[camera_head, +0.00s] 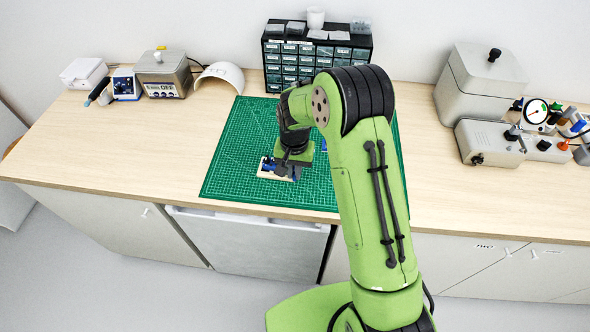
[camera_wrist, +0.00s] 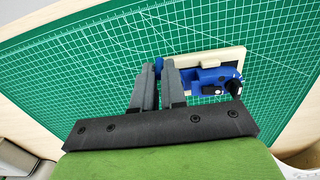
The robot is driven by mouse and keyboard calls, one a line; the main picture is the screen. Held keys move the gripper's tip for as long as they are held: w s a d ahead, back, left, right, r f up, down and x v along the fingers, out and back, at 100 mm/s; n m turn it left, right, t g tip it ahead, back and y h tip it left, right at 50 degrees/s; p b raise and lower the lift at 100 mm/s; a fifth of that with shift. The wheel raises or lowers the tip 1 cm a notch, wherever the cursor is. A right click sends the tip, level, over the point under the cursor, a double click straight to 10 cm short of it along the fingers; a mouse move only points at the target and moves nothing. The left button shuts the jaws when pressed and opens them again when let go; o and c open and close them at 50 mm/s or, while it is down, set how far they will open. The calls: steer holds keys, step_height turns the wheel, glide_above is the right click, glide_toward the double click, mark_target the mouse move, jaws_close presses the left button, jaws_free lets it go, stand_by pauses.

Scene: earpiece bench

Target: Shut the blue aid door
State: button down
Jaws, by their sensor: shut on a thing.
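The blue aid (camera_wrist: 213,76) lies on a cream block (camera_wrist: 218,56) on the green cutting mat. It has a dark knob at its right end in the wrist view. In the head view the blue aid (camera_head: 269,163) is partly hidden by my gripper (camera_head: 284,170). In the wrist view my gripper (camera_wrist: 159,67) has its two grey fingers close together at the aid's left end. A small blue part, apparently the aid's door (camera_wrist: 159,62), shows between the fingertips. How far the door stands open cannot be told, as the fingers cover much of it.
A small blue thing (camera_head: 323,146) shows beside my arm. A drawer cabinet (camera_head: 290,62) stands behind. A box with a display (camera_head: 163,75) is at the left, and grey equipment (camera_head: 482,85) at the right.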

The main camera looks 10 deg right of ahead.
steer(key=c, duration=1.2)
jaws_free()
steer(key=shift+o, duration=0.2)
step_height(320, 180, up, 16)
steer(key=p, duration=0.1)
steer(key=shift+f, duration=0.1)
